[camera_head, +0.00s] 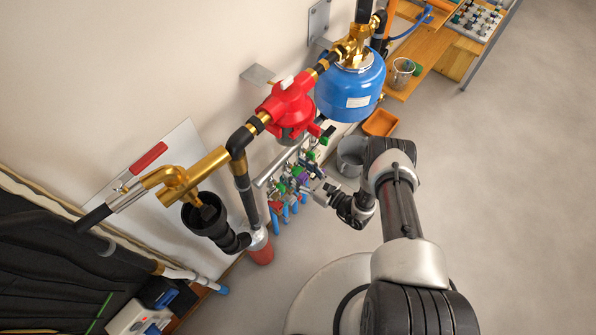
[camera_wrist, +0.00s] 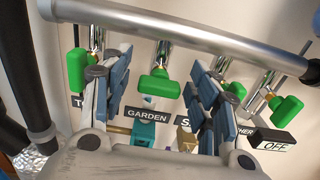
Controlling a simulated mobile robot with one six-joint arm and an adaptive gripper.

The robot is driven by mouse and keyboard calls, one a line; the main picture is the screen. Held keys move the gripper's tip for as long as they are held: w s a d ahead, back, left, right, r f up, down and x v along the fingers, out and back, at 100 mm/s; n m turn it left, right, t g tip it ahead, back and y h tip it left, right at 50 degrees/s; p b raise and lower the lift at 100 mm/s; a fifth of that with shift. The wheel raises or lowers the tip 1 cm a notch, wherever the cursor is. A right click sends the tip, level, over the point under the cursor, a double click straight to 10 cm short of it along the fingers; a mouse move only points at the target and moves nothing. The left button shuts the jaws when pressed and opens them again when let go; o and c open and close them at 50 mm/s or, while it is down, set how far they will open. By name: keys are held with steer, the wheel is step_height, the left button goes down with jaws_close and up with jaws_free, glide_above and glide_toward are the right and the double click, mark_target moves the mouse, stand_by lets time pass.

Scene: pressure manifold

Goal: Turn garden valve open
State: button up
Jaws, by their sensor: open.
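The garden valve's green handle (camera_wrist: 158,85) hangs below a silver pipe in the wrist view, above a dark label (camera_wrist: 147,114) reading GARDEN. My gripper (camera_wrist: 157,72) is open, with one finger on each side of this handle. Gaps show between the handle and both fingers, so I see no contact. In the head view my gripper (camera_head: 318,188) is at the row of small valves on the manifold, where the garden handle cannot be told apart clearly.
Other green handles stand left (camera_wrist: 77,72) and right (camera_wrist: 234,90) of my fingers, close by. A far right handle (camera_wrist: 286,107) has an OFF tag (camera_wrist: 275,144). The silver manifold pipe (camera_wrist: 190,38) crosses above. A red regulator (camera_head: 287,103) and blue tank (camera_head: 350,90) are nearby.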

steer(key=c, duration=1.1)
